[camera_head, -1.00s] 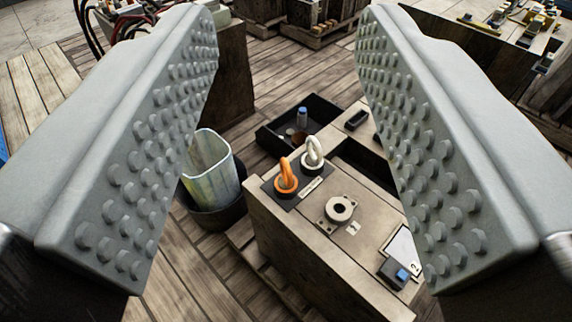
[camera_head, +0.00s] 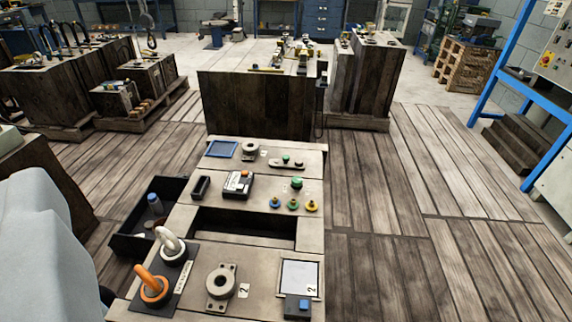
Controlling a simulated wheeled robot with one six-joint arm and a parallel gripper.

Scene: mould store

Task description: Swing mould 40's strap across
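No number 40 can be read on any mould, so I cannot tell which is mould 40. One pale grey finger of my gripper (camera_head: 38,250) shows at the lower left, apart from the block. The other finger is out of view.
A black open tray (camera_head: 128,245) stands left of the block. A dark recess (camera_head: 243,225) crosses the block's top. A larger dark block (camera_head: 258,105) stands behind, with more moulds (camera_head: 50,85) at the left. The plank floor (camera_head: 385,210) at the right is clear.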

